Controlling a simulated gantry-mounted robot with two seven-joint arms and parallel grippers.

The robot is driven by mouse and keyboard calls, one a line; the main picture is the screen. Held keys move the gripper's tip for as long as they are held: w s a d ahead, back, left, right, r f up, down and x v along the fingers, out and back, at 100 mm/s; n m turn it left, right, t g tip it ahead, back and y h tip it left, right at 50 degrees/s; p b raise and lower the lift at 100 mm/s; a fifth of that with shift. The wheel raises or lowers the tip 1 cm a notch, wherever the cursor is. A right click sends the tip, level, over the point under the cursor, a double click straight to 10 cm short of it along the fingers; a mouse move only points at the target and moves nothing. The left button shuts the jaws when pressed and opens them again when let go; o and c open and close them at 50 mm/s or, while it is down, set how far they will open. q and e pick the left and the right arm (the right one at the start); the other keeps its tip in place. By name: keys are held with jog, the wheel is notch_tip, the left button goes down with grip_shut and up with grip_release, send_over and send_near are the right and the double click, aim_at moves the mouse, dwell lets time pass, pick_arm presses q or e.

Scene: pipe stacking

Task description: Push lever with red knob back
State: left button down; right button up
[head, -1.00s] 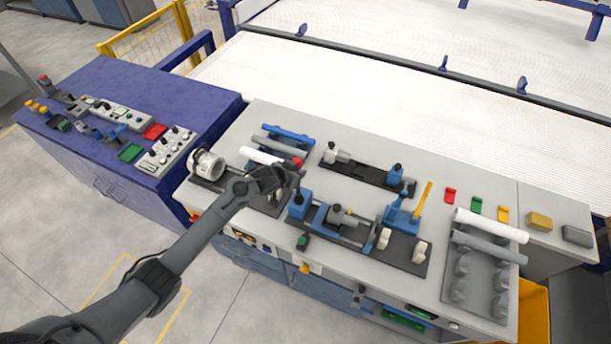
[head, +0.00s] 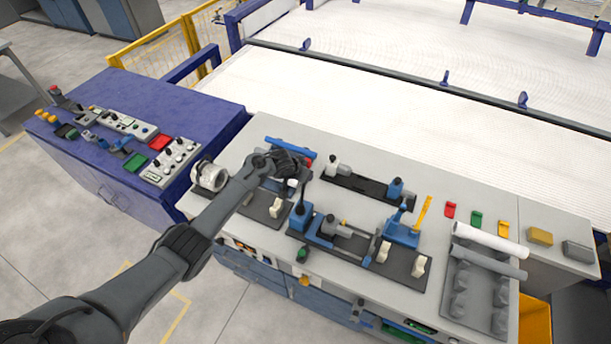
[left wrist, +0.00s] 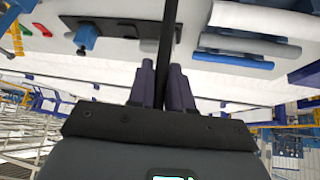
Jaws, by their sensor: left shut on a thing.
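The red knob (head: 308,161) shows beside my left gripper in the head view, partly hidden by it. The lever (head: 302,190) is a dark rod rising from a blue block (head: 300,217) at the left end of the central fixture. My left gripper (head: 303,168) is at the lever's upper end. In the left wrist view, its fingers (left wrist: 165,85) are closed around a dark rod (left wrist: 168,40), which appears to be the lever shaft. The knob cannot be made out in that view. My right gripper is not in view.
A blue pipe (head: 290,146) lies just behind the gripper. Another clamp fixture (head: 360,186) stands to the right. A yellow lever (head: 423,212) rises farther right.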

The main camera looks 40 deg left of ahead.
pick_arm(q)
jog(key=shift+s+a+f, duration=0.1)
jog(key=shift+f, duration=0.1)
jog(key=c, duration=1.4)
grip_release()
jog(key=shift+o, duration=1.3)
jog(key=shift+w+r, duration=0.15)
jog(key=shift+w, duration=0.1)
jog(key=shift+s+r, duration=0.1)
jog(key=shift+s+r, duration=0.3)
jog(key=shift+r, duration=0.1)
jog(key=p+v, duration=0.1)
jog(key=v, duration=0.8)
jog(key=shift+s+r+p, duration=0.15)
jog(key=shift+r+p, duration=0.05)
jog(key=shift+p, duration=0.2)
